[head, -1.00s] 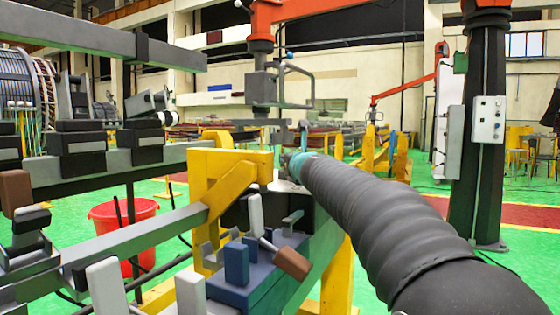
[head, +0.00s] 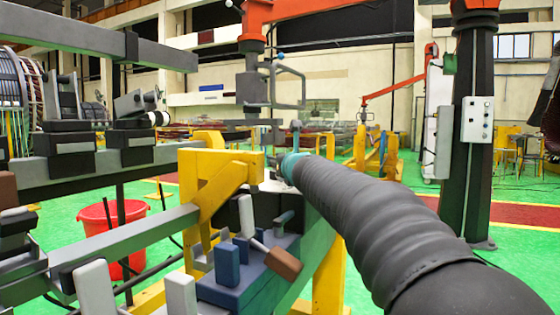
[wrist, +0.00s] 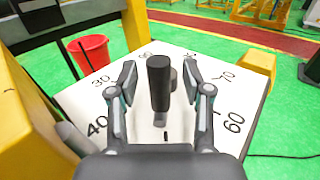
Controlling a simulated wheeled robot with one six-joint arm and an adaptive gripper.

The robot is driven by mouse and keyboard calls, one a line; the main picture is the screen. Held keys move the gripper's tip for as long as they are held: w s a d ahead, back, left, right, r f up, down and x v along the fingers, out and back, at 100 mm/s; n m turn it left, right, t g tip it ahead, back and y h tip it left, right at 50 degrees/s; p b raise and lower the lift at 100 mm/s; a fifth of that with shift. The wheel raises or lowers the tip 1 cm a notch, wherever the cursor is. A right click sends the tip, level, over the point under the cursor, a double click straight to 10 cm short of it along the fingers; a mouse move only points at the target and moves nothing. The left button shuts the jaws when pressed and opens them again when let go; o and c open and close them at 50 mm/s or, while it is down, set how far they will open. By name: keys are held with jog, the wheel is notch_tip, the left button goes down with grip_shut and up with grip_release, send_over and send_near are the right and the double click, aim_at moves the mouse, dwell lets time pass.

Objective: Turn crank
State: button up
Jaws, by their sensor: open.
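The crank's dark upright handle (wrist: 159,84) stands above a white dial plate (wrist: 222,140) marked with numbers such as 30, 40, 60 and 70 in the wrist view. My gripper (wrist: 159,72) is open, with one finger on each side of the handle. Gaps show between both fingers and the handle, so it is not clasped. In the head view, my gripper (head: 287,160) is at the far end of my black-sleeved arm, over the yellow-framed stand. The arm hides most of the crank there.
A yellow bracket (head: 208,190) stands beside the dial, with a blue block (head: 228,265) and levers nearer me. A red bucket (head: 112,225) sits on the green floor to the left. A dark column (head: 470,140) stands at the right.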

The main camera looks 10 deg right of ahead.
jog(key=s+d, duration=0.1)
jog(key=s, duration=0.9)
jog(key=shift+s, duration=0.4)
jog(key=shift+d, duration=0.1)
